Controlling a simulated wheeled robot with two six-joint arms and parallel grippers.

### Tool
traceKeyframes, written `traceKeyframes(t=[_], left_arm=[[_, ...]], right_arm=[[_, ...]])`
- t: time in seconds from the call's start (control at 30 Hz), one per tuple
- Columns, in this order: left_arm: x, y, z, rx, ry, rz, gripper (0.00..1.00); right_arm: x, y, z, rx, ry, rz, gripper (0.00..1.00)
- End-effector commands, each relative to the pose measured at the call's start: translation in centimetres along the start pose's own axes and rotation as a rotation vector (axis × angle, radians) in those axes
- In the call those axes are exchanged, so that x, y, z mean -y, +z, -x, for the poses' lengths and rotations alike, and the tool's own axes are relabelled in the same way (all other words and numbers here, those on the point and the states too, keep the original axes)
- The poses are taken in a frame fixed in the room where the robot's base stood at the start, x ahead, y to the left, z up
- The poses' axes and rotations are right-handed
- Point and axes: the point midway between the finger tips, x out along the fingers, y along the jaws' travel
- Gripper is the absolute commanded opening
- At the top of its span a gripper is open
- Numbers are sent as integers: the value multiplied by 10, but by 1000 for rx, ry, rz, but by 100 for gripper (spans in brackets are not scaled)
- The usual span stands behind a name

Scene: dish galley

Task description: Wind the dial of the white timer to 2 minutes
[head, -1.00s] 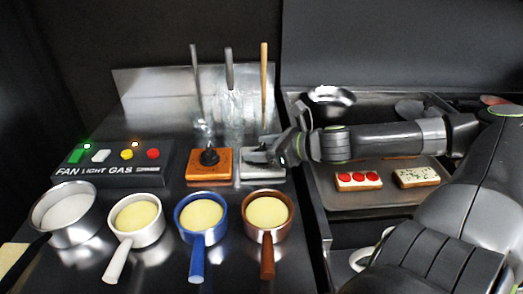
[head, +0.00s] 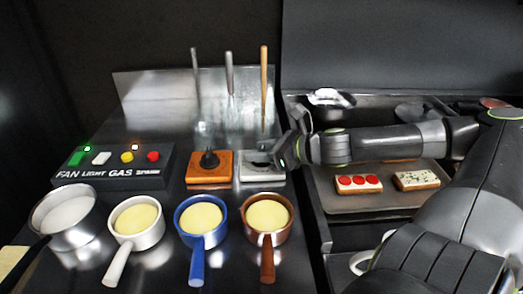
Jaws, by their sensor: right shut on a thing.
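The white timer (head: 262,181) is a pale square block on the steel counter, right of the orange timer (head: 209,181) with its black dial. My right gripper (head: 273,158) reaches in from the right at the white timer's top and is shut on its dial. The fingers hide most of that dial, so its setting cannot be read. My left gripper is not in view.
Several pans stand in front of the timers, the nearest being the copper one (head: 282,231) and the blue one (head: 197,271). A switch box (head: 112,172) is at left. Utensils stand behind. A tray (head: 350,207) with two toasts is at right.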

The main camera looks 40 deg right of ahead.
Motion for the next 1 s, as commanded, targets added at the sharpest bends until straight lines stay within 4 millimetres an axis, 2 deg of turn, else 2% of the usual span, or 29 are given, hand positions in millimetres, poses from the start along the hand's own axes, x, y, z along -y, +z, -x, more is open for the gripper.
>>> traceKeyframes(t=[0.7,0.73,0.87,1.0], left_arm=[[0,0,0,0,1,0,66],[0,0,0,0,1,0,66],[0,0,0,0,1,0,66],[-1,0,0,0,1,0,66]], right_arm=[[0,-1,0,-1,1,-1,19],[0,-1,0,-1,1,-1,45],[0,-1,0,-1,1,-1,62],[0,-1,0,-1,0,-1,62]])
